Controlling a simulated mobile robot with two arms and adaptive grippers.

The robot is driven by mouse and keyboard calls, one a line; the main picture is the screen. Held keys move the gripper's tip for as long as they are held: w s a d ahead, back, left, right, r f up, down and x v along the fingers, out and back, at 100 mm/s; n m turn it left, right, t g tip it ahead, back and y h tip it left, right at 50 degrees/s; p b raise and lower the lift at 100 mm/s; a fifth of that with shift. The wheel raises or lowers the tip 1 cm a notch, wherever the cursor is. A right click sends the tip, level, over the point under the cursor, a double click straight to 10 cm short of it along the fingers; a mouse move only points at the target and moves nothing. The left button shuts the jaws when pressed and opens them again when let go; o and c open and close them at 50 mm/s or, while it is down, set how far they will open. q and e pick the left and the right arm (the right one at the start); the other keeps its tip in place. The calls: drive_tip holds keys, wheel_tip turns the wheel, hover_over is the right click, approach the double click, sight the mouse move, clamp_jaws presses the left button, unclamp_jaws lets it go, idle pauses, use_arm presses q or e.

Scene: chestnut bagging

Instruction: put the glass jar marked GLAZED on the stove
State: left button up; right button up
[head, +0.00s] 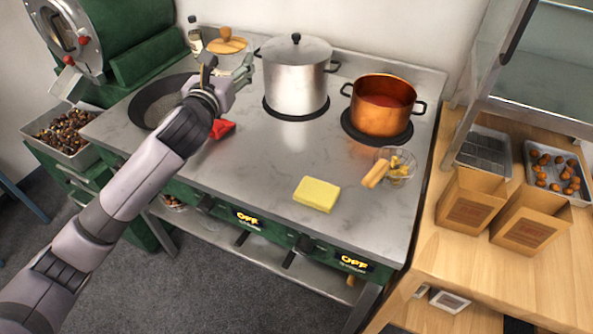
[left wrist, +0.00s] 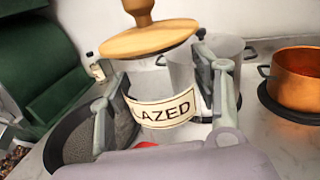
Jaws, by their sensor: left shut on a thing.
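The glass jar (head: 232,61) stands near the back of the stove (head: 262,147), with a round wooden lid and knob on top. In the left wrist view the jar (left wrist: 163,82) shows a cream label reading "LAZED", its first letter hidden. My left gripper (head: 228,82) is shut around the jar, one finger on each side; the fingers also show in the left wrist view (left wrist: 165,100). The jar's base is hidden, so I cannot tell whether it touches the steel top. My right gripper is not in view.
A dark pan (head: 147,103) lies left of my gripper. A steel pot (head: 296,78) and a copper pot (head: 381,107) stand to the right. A yellow sponge (head: 317,194), a wire skimmer (head: 396,165) and a red item (head: 221,129) lie on the stove. Its middle is clear.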

use_arm(q)
drive_tip(key=shift+w+a+f, duration=0.1)
drive_tip(key=shift+w+a, duration=0.05)
drive_tip(key=shift+w, duration=0.1)
wheel_tip(320, 180, down, 18)
drive_tip(key=b, duration=0.2)
drive_tip(key=shift+f+b, duration=0.25)
drive_tip(key=shift+b, duration=0.15)
drive_tip(key=shift+f, duration=0.35)
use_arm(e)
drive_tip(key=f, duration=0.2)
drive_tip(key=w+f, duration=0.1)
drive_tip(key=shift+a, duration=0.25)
use_arm(q)
drive_tip(key=o, duration=1.5)
drive_tip(key=shift+s+f, duration=0.1)
drive_tip(key=shift+f, duration=0.05)
